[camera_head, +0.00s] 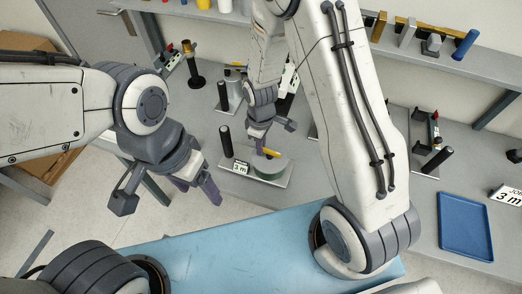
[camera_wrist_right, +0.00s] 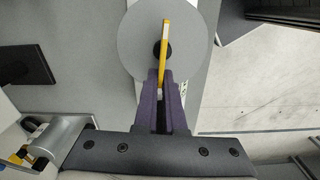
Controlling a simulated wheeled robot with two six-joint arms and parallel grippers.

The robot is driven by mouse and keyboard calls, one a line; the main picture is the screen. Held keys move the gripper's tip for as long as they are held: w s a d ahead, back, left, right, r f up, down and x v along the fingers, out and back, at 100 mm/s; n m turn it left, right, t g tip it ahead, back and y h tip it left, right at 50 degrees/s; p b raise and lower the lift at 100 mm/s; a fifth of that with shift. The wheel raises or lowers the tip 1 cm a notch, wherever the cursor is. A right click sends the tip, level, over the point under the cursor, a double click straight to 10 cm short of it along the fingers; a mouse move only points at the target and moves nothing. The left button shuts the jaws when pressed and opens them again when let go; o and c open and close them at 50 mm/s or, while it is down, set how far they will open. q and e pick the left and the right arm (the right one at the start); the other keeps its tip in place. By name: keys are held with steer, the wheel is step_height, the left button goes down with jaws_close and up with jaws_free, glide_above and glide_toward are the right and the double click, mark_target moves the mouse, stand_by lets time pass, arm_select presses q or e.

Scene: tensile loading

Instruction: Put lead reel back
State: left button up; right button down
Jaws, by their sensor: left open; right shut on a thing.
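The lead reel (camera_head: 273,168) is a grey-green disc at the base plate (camera_head: 283,183) in the middle of the head view, beside a dark upright post (camera_head: 226,142) and a "3 m" label (camera_head: 241,168). My right gripper (camera_head: 261,148) is above the reel, pointing down. In the right wrist view, its purple fingers (camera_wrist_right: 163,78) are shut on the yellow bar (camera_wrist_right: 165,45) across the grey reel (camera_wrist_right: 190,60). A dark hub shows at the reel's centre. I cannot tell whether the reel rests fully on the plate. My left gripper (camera_head: 200,187) is open and empty, left of the plate.
Other stands with dark posts (camera_head: 437,160) are on the grey bench. A blue tray (camera_head: 465,225) and a "3 m" card (camera_head: 507,195) lie at the right. A shelf (camera_head: 420,60) runs along the back. A light blue surface (camera_head: 230,250) is in front.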

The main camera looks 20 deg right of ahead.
steer(key=shift+f+p, duration=0.5)
steer(key=shift+f, duration=1.1)
steer(key=shift+f, duration=0.1)
steer(key=c, duration=1.4)
jaws_free()
steer(key=shift+f, duration=0.15)
steer(key=o, duration=0.4)
